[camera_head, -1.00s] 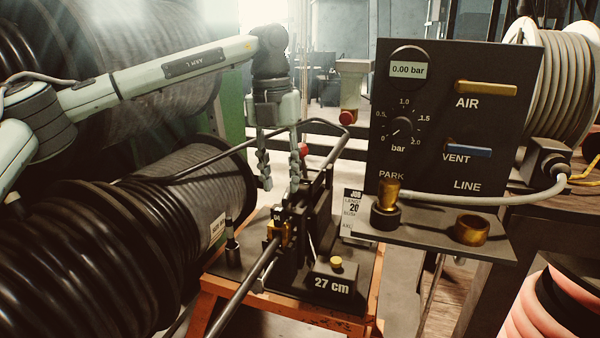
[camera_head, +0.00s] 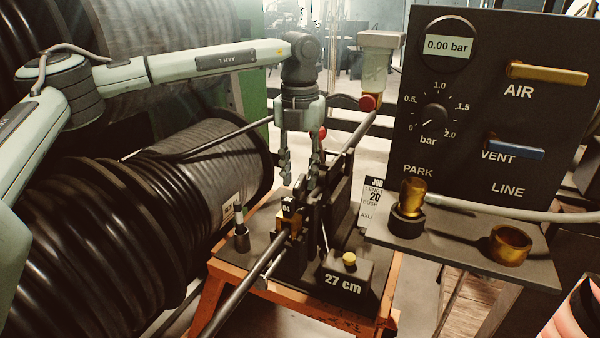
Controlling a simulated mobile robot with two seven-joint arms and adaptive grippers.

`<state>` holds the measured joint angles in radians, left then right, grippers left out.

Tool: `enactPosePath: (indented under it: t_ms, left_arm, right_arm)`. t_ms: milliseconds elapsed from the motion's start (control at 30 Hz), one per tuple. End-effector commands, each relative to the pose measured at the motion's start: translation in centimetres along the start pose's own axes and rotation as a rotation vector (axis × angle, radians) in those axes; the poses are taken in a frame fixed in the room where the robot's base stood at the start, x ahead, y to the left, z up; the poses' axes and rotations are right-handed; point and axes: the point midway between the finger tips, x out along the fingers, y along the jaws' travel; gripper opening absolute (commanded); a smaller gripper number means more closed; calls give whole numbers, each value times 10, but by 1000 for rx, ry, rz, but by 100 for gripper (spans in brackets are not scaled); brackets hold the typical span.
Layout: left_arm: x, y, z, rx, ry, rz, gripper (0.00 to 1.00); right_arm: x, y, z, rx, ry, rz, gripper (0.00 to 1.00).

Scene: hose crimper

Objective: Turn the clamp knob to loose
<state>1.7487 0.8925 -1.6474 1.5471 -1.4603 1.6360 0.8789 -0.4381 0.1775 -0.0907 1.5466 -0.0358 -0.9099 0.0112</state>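A small black knob with a pale marking (camera_head: 289,204) sits on top of a brass clamp block (camera_head: 286,222) on the crimper bench; it looks like the clamp knob. Its marking is too small to read. A dark rod (camera_head: 240,295) runs from the block toward the lower left. My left gripper (camera_head: 299,176) points down just above the knob, fingers apart and empty. Its fingertips appear close to the knob, but I cannot tell whether they touch it.
The black crimper (camera_head: 335,205) with a lever stands beside the clamp on an orange-framed bench (camera_head: 290,312). A control panel (camera_head: 465,110) stands at right, its gauge at 0.00 bar. Large hose drums (camera_head: 110,220) fill the left. A small dark post (camera_head: 240,230) stands left of the clamp.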

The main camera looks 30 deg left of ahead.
Motion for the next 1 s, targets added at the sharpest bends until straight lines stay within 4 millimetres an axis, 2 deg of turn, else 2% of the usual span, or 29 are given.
enactPosePath:
  t_ms: [300,567,1000]
  left_arm:
    - [4,0,0,0,-1,0,33]
    - [4,0,0,0,-1,0,0]
    - [4,0,0,-35,-1,0,0]
  right_arm:
    - [2,0,1,-2,1,0,40]
    - [1,0,0,-2,1,0,40]
    - [1,0,0,-1,-3,0,40]
